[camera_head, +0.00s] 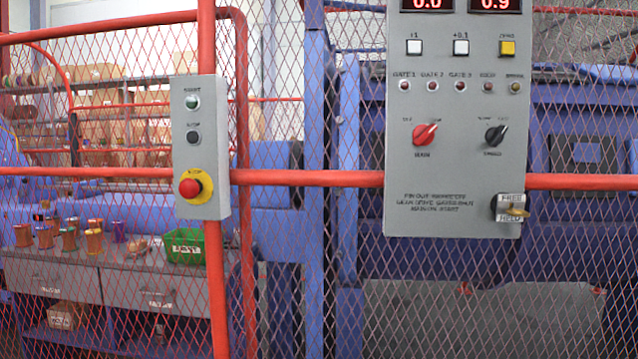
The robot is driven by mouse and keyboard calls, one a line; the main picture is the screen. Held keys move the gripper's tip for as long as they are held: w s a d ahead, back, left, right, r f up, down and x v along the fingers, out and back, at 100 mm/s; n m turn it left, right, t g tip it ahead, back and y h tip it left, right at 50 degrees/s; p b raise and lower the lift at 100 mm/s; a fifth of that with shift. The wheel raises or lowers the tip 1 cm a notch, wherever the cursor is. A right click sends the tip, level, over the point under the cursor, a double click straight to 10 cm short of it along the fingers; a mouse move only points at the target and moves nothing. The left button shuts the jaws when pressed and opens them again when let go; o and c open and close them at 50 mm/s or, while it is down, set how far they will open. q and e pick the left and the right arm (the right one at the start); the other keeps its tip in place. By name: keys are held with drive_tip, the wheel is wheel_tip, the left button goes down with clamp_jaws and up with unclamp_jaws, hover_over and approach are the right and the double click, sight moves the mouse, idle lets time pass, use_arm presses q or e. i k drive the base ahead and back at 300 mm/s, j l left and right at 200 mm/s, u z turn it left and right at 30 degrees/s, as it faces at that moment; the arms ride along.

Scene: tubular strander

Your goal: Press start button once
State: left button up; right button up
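The start button (192,102) is a small green round button at the top of a narrow grey box (203,147) on an orange post. The label above it looks like START. Below it is a dark button (193,137) whose label looks like STOP. At the bottom is a red mushroom button (190,188) on a yellow collar. Nothing covers the start button. Neither of my grippers shows in the head view.
A larger grey control panel (456,130) with two red displays, switches and knobs hangs on the right. Orange rails (307,178) and wire mesh fence off the blue machine. Behind the mesh, a bench holds several spools and a green bin (184,247).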

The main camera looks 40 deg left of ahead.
sight(191, 102)
drive_tip(key=j+u, duration=0.2)
drive_tip(key=u, duration=0.2)
drive_tip(key=j+u, duration=0.25)
drive_tip(key=u, duration=0.15)
drive_tip(key=j+u, duration=0.2)
drive_tip(key=u, duration=0.25)
drive_tip(key=j+u, duration=0.25)
drive_tip(key=u, duration=0.15)
